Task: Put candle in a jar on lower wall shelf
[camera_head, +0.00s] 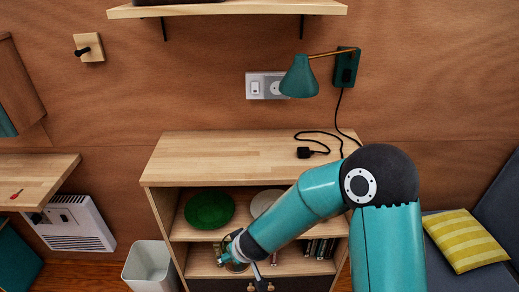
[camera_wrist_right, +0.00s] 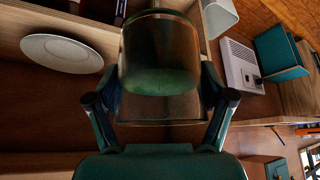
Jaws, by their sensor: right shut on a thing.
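The candle in a jar (camera_wrist_right: 160,52) is a glass jar with green inside, and it fills the middle of the right wrist view. My right gripper (camera_wrist_right: 160,97) is shut on it, with one finger on each side. In the head view my right gripper (camera_head: 247,262) is low inside the open cabinet, and the arm partly hides the jar (camera_head: 235,265). A wooden wall shelf (camera_head: 228,10) on brackets shows at the top edge; most of what stands on it is cut off. I cannot tell whether it is the lower one. My left gripper is not in view.
The wooden cabinet (camera_head: 245,150) has a bare top except for a black cable and plug. A green plate (camera_head: 209,209) and a pale plate (camera_head: 264,202) stand in its upper compartment. A teal wall lamp (camera_head: 300,77) juts out below the shelf. A white bin (camera_head: 150,267) stands left.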

